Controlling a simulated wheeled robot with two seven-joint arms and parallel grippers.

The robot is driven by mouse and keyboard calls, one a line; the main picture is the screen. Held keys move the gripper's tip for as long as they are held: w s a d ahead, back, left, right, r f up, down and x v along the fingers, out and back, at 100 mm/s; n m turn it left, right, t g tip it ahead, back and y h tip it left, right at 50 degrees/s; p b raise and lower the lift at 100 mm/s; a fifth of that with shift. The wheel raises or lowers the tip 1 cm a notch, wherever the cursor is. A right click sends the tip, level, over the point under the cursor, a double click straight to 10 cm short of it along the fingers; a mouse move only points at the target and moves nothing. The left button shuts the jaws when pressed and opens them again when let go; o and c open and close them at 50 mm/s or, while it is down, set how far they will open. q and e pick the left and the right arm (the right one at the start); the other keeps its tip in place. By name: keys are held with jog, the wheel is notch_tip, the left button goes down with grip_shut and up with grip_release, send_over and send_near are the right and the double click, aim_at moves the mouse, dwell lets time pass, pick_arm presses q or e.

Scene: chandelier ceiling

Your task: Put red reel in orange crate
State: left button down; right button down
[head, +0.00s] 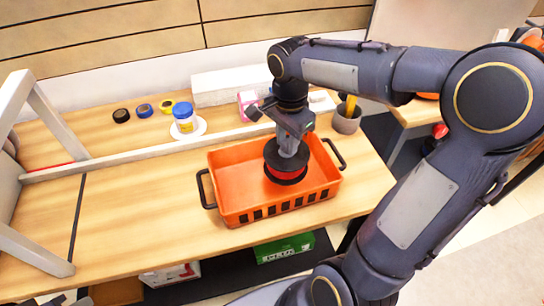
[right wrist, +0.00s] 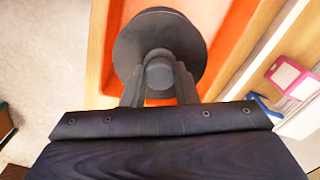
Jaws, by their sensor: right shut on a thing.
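The red reel (head: 286,177) has black round flanges and a red band between them. It is inside the outline of the orange crate (head: 243,213), towards its right half; I cannot tell whether it touches the crate floor. My right gripper (head: 291,148) points down from above and is shut on the reel's hub. In the right wrist view the gripper (right wrist: 160,85) has a finger on each side of the grey hub, with the reel's dark flange (right wrist: 131,45) beyond and the orange crate (right wrist: 235,35) behind. My left gripper does not show.
The crate stands on a wooden table (head: 130,215) with black handles at both ends. Behind it are tape rolls (head: 144,110), a blue-and-white tub (head: 184,118), a white box (head: 225,87) and a pencil cup (head: 346,120). A white frame stands left. The table left of the crate is clear.

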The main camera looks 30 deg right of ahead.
aim_at(273, 151)
jog(key=f, duration=0.1)
jog(key=w+a+f, duration=0.1)
jog(key=a+f, duration=0.1)
jog(key=shift+w+a+f, duration=0.15)
jog(key=shift+w+f, duration=0.05)
jog(key=shift+w, duration=0.15)
jog(key=shift+w+a+f, duration=0.1)
jog(key=shift+a+f, duration=0.05)
jog(key=shift+f, duration=0.8)
jog(key=shift+w+a+f, duration=0.1)
jog(key=shift+f, duration=0.85)
jog(key=shift+f+b, duration=0.15)
jog(key=shift+b, duration=0.2)
jog(key=c, duration=1.1)
grip_release()
jog(key=shift+s, duration=0.1)
jog(key=shift+c, duration=0.2)
